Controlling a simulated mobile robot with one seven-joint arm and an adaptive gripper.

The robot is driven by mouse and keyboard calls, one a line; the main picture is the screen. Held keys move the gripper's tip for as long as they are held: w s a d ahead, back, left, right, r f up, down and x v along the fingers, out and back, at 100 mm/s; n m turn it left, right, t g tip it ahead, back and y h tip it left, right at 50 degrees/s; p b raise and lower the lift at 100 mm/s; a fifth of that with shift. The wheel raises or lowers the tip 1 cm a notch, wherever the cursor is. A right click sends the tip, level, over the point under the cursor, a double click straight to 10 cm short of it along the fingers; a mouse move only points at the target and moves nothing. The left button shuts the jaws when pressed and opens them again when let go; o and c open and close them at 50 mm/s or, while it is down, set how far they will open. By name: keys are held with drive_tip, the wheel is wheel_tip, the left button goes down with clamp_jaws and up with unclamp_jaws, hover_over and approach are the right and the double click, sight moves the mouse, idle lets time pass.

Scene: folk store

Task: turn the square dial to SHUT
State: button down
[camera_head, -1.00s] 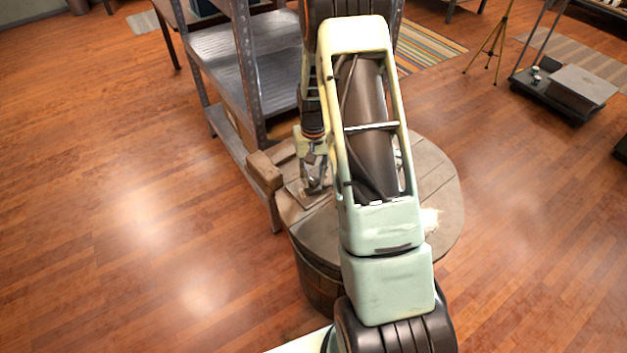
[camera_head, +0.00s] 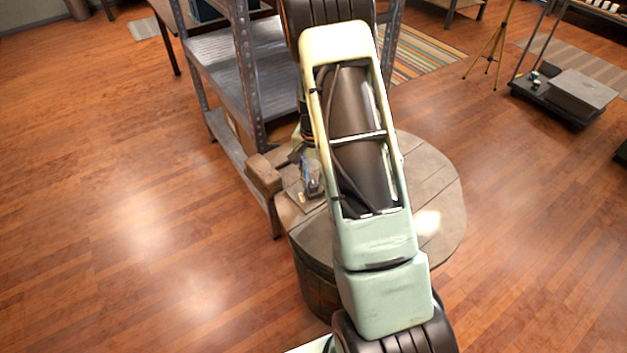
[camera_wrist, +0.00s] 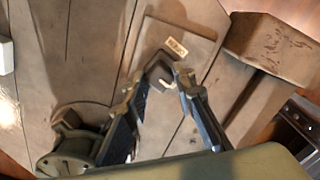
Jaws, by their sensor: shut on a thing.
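The square dial (camera_wrist: 157,68) is a dark block on a flat plate (camera_wrist: 153,38) fixed on the round wooden barrel top. My gripper (camera_wrist: 158,80) is shut on the dial, one finger on each side of it in the wrist view. A small tan label (camera_wrist: 177,47) lies on the plate just beyond the dial; its lettering is too small to read. In the head view my gripper (camera_head: 313,183) is low over the plate (camera_head: 303,201), and my arm hides much of the barrel top. The dial cannot be made out there.
A metal shelf (camera_head: 230,60) rises just behind. A round grey-green object (camera_wrist: 75,145) sits near my gripper in the wrist view. Open floor lies left and right.

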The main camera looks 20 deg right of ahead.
sight(313, 183)
drive_tip(key=c, duration=1.6)
unclamp_jaws()
wheel_tip(313, 183, up, 12)
drive_tip(key=shift+w, duration=0.1)
